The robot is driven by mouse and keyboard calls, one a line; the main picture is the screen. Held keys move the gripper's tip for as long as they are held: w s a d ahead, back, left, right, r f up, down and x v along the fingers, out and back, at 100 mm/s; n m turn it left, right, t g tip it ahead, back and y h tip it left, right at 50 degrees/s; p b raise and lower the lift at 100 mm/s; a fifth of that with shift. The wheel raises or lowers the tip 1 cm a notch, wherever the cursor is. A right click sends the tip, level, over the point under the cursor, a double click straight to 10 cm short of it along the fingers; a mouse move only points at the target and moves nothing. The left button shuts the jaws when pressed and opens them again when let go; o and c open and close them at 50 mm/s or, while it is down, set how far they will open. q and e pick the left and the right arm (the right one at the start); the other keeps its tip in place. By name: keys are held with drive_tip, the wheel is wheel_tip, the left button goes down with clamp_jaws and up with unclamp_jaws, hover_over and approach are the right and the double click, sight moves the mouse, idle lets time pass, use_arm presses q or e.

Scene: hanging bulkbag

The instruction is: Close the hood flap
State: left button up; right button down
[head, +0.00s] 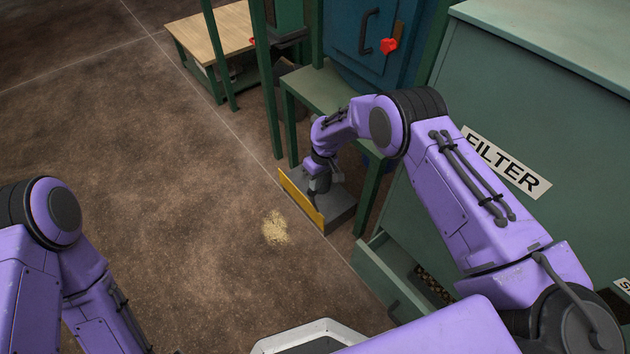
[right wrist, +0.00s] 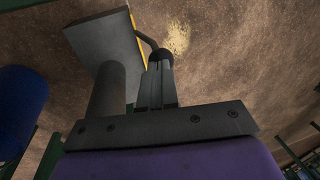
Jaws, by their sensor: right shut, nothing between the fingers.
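A low grey hood (head: 342,208) stands on the floor below a green frame. A yellow flap (head: 302,201) stands along its left side, tilted or upright; I cannot tell its exact angle. In the right wrist view the hood (right wrist: 108,42) shows as a grey plate with a grey cylinder, and the flap is a thin yellow edge (right wrist: 133,27). My right gripper (head: 318,188) is over the hood, close behind the flap. Its fingers (right wrist: 157,84) are shut and empty, beside a dark bent handle (right wrist: 150,44); contact is unclear. My left gripper is out of view.
A pale pile of grains (head: 276,228) lies on the floor left of the flap. A green filter cabinet (head: 500,110) with an open drawer (head: 378,262) stands at right. A blue cabinet (head: 345,40) and wooden-topped bench (head: 212,32) stand behind. The left floor is clear.

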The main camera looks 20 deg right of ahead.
wheel_tip(320, 180, down, 7)
drive_tip(key=b, duration=0.5)
drive_tip(key=shift+r, duration=0.1)
drive_tip(key=shift+s+r, duration=0.15)
drive_tip(key=shift+r, duration=0.05)
drive_tip(key=shift+r, duration=0.2)
wheel_tip(320, 180, up, 6)
drive_tip(key=d+p, duration=0.1)
drive_tip(key=p, duration=0.4)
wheel_tip(320, 180, up, 8)
drive_tip(key=p, duration=0.2)
hover_over(316, 194)
drive_tip(key=w+d, duration=0.2)
drive_tip(key=d, duration=0.1)
drive_tip(key=shift+f, duration=0.1)
